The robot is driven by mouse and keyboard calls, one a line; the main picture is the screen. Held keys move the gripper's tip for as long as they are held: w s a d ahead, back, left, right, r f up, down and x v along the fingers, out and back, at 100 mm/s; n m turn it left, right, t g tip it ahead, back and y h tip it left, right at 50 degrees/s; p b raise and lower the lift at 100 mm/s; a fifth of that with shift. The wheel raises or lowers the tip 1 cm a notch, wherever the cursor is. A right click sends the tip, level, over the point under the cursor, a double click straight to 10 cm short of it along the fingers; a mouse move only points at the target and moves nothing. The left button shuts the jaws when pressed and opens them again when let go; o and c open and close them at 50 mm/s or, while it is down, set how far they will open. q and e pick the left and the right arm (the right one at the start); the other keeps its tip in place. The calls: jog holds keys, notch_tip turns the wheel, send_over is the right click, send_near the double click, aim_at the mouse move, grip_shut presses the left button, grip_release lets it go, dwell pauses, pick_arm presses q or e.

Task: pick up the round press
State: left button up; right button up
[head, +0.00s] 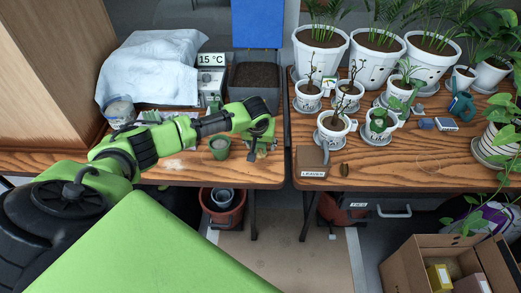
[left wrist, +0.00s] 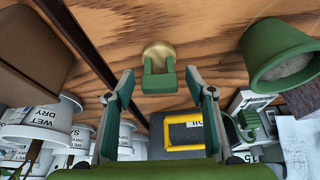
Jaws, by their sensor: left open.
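The round press shows in the left wrist view as a brass-coloured disc with a green block handle (left wrist: 158,82), lying on the wooden table. My left gripper (left wrist: 160,72) is open, with one finger to each side of the press handle and nothing held between them. In the head view my left gripper (head: 261,137) is over the front right part of the left table, and it largely hides the press. I cannot tell whether the fingers touch it. My right gripper is not in view.
A green pot (head: 219,148) stands just left of my gripper. A brown box marked LEAVES (head: 312,162) is to the right, across the gap between tables. A soil bin (head: 254,76) is behind. Several white pots of plants crowd the right table (head: 420,165).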

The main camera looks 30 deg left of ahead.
pick_arm(q)
jog(key=c, duration=1.1)
jog(key=shift+c, duration=0.3)
jog(key=shift+r, duration=0.1)
